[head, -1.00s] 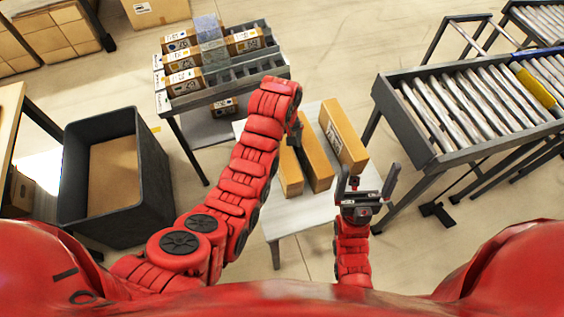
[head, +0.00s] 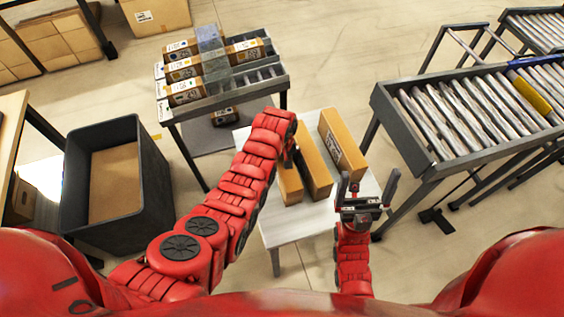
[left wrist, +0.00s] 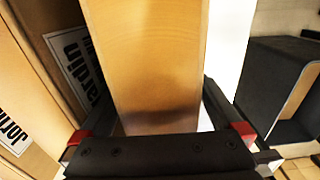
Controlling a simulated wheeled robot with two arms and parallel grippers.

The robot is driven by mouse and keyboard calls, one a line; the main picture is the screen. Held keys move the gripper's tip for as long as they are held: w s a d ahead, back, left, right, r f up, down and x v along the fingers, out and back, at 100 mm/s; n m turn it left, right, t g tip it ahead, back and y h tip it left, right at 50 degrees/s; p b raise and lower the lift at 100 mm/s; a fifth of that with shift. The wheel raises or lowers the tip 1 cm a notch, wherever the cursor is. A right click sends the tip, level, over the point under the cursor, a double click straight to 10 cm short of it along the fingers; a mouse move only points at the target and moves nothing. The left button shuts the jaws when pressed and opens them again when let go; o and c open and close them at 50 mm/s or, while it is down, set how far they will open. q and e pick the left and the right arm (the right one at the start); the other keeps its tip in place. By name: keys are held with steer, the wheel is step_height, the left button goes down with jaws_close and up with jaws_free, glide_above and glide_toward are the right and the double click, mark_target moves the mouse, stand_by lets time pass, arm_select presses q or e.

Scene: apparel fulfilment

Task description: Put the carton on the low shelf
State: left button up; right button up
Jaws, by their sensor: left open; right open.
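Three brown cartons stand side by side on a small white table: the left carton (head: 289,184), the middle carton (head: 314,165) and the right carton (head: 343,139). My left gripper (head: 290,155) is at the left carton, largely hidden by its own arm in the head view. In the left wrist view its open fingers lie on either side of a plain carton (left wrist: 150,60). My right gripper (head: 368,187) is open and empty near the table's front right. A low shelf (head: 207,140) shows under the sloped rack, partly hidden, with a small box on it.
The grey rack (head: 285,82) holds several labelled boxes. A dark bin (head: 140,200) stands at the left. A roller conveyor (head: 420,140) stands close to the right of the white table (head: 295,225). Another labelled carton (left wrist: 75,60) is beside the left gripper.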

arm_select(q)
jaws_close()
stand_by(0.5)
steer(key=shift+r, duration=0.1)
stand_by(0.3)
